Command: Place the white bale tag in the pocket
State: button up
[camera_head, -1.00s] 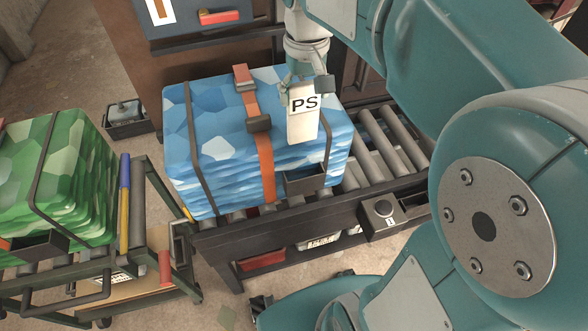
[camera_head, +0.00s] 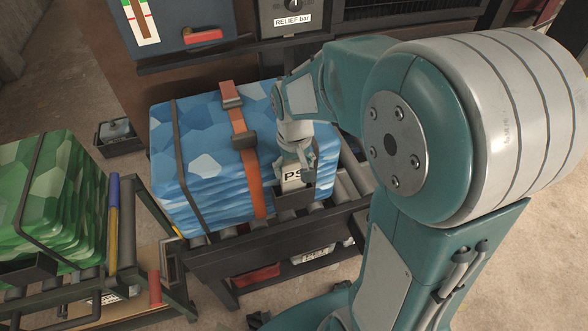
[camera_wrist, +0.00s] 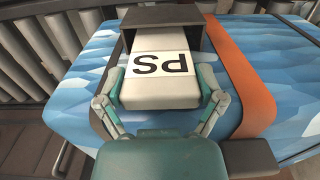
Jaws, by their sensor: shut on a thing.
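The white bale tag (camera_head: 292,175), marked PS, is between the fingers of my gripper (camera_head: 293,160) at the front right of the blue bale (camera_head: 200,150). The dark pocket (camera_head: 294,199) is on the bale's front face, right of the orange strap (camera_head: 250,165). In the wrist view my gripper (camera_wrist: 163,100) is shut on the tag (camera_wrist: 160,75), with a finger on each side. The tag's far end is at the mouth of the pocket (camera_wrist: 165,22), seemingly partly inside it. The exact depth is hidden.
The blue bale rests on a dark roller conveyor (camera_head: 270,240). A green bale (camera_head: 50,200) sits on a cart at the left. A control panel with a RELIEF bar dial (camera_head: 292,12) is behind. Bare floor shows at lower right.

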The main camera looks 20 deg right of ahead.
jog(key=shift+f, duration=0.5)
jog(key=shift+a, duration=0.25)
jog(key=shift+a+f, duration=0.1)
jog(key=o, duration=0.9)
jog(key=shift+c, duration=0.2)
jog(key=shift+d, duration=0.2)
